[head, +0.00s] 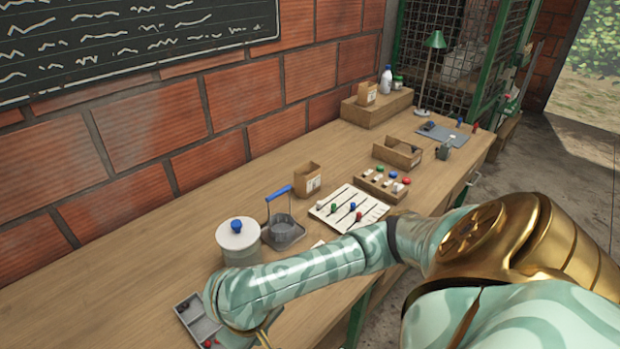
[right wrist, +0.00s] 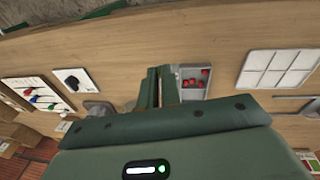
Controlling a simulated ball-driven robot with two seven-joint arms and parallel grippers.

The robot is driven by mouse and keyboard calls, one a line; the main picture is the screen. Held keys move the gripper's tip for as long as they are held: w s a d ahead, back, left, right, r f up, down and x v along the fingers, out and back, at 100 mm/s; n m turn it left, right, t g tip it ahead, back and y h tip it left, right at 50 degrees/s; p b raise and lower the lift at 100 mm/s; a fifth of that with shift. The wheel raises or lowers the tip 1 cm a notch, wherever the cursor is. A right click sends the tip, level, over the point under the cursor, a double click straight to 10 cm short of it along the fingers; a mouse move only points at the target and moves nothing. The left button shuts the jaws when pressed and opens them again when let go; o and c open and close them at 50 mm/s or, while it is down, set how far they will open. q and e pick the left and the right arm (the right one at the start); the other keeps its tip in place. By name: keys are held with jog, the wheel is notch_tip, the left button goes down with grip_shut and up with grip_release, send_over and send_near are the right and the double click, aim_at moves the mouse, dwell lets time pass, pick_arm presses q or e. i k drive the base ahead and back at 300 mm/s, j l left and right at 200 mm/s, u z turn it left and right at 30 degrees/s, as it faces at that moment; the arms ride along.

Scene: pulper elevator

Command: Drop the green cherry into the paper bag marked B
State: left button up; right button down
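A grey compartment tray (head: 202,326) with several red cherries (head: 210,343) lies at the lower left of the head view. The same tray (right wrist: 191,94) and cherries (right wrist: 196,80) show in the right wrist view. I cannot make out a green cherry. My right gripper (right wrist: 158,88) is beside the tray in the wrist view, its fingers close together; what is between them is hidden. My left gripper is not in view.
A lidded white pot (head: 239,240) and a grey container with a blue handle (head: 284,229) stand behind my right arm. A white board with coloured pieces (head: 349,207) and a wooden block of knobs (head: 383,184) lie beyond. Bare bench lies left of the pot.

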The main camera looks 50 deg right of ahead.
aim_at(315, 192)
jog(key=l+u, duration=0.1)
jog(key=l, duration=0.3)
jog(key=l+u, duration=0.1)
jog(key=l, duration=0.35)
jog(key=k+l+u, duration=0.1)
jog(key=l, duration=0.3)
jog(key=k+l+u, duration=0.1)
jog(key=l, duration=0.3)
jog(key=k+l+u, duration=0.15)
jog(key=l, duration=0.25)
jog(key=l+u, duration=0.1)
jog(key=l, duration=0.3)
jog(key=k+l+u, duration=0.1)
jog(key=l, duration=0.25)
jog(key=k+l+u, duration=0.1)
jog(key=l, duration=0.3)
jog(key=k, duration=0.1)
